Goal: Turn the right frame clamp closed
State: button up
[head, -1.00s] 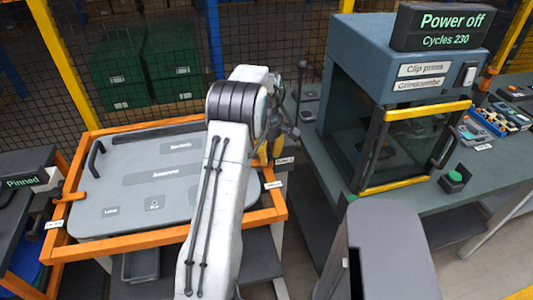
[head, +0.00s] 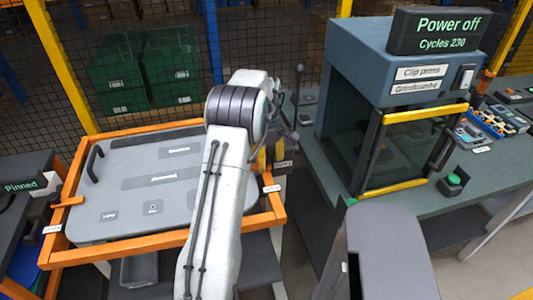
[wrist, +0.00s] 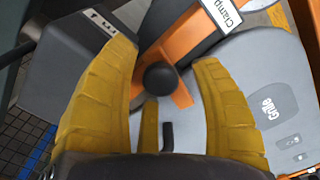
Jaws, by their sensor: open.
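In the wrist view, a clamp with a round black knob (wrist: 160,77) and an orange lever (wrist: 181,97) sits at the frame's edge beside a "Clamp" label (wrist: 222,12). My gripper (wrist: 162,55) is open, with its yellow fingers on either side of the knob. I cannot tell whether either finger touches it. In the head view, my arm covers most of this clamp, and a bit of yellow finger shows near the right side of the orange frame (head: 150,240). Another orange clamp (head: 68,202) sits on the frame's left side.
A grey panel (head: 130,205) lies inside the orange frame. A press cabinet (head: 360,70) with a "Power off" display (head: 447,28) stands on the bench to the right. A dark unit with a "Pinned" display (head: 22,186) is at the left. Mesh fencing closes the back.

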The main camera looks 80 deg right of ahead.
notch_tip(320, 180, up, 12)
dwell(0.6)
jog(key=shift+o, duration=0.3)
